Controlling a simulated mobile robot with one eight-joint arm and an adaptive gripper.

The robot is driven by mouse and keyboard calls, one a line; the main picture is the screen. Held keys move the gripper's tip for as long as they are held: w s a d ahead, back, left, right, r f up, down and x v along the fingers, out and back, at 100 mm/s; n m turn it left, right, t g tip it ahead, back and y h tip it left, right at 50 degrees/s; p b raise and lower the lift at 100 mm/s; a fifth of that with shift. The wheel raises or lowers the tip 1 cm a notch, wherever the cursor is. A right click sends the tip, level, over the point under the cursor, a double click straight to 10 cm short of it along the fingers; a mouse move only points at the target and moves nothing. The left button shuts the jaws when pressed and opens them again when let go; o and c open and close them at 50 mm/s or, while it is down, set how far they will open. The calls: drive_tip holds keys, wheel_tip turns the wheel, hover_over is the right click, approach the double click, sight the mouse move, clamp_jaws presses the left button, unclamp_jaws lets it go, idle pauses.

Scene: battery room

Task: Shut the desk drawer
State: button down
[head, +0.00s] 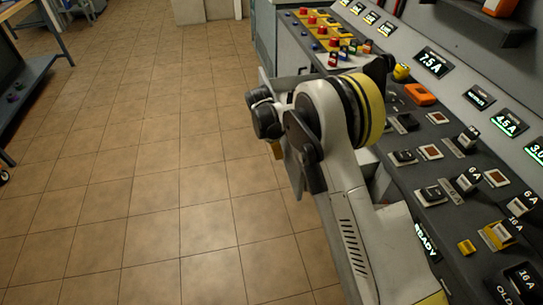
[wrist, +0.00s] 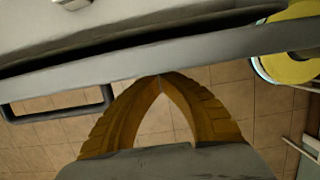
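The desk drawer's grey front edge (wrist: 190,58) runs slantwise across the wrist view, with a dark bar handle (wrist: 58,107) at its left. A dark gap lies between this edge and the grey desk part (wrist: 150,22) above it, so the drawer looks pulled out. My gripper (wrist: 160,80) has its yellow fingers meeting at the tips, with nothing between them. The tips are at the lower side of the drawer edge, right of the handle; whether they touch it I cannot tell. In the head view my arm hides the drawer and most of the gripper.
A control console (head: 435,125) with switches, buttons and lit displays runs along the right of the head view. Open tiled floor (head: 150,180) lies to the left. A blue-grey bench (head: 40,90) stands at the far left.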

drive_tip(key=shift+d, duration=0.1)
drive_tip(key=w+d, duration=0.2)
drive_tip(key=d, duration=0.6)
drive_tip(key=w+d, duration=0.3)
drive_tip(key=d, duration=0.6)
drive_tip(key=w+d+p, duration=0.1)
drive_tip(key=w+d, duration=0.1)
drive_tip(key=d, duration=0.7)
drive_tip(key=shift+w, duration=0.25)
drive_tip(key=shift+a, duration=0.2)
drive_tip(key=shift+s+a, duration=0.1)
drive_tip(key=shift+a, duration=0.25)
drive_tip(key=a, duration=0.1)
drive_tip(key=s+a, duration=0.1)
drive_tip(key=a, duration=0.1)
drive_tip(key=shift+a, duration=0.15)
drive_tip(key=p+v, duration=0.3)
drive_tip(key=v, duration=0.7)
drive_tip(key=shift+p, duration=0.4)
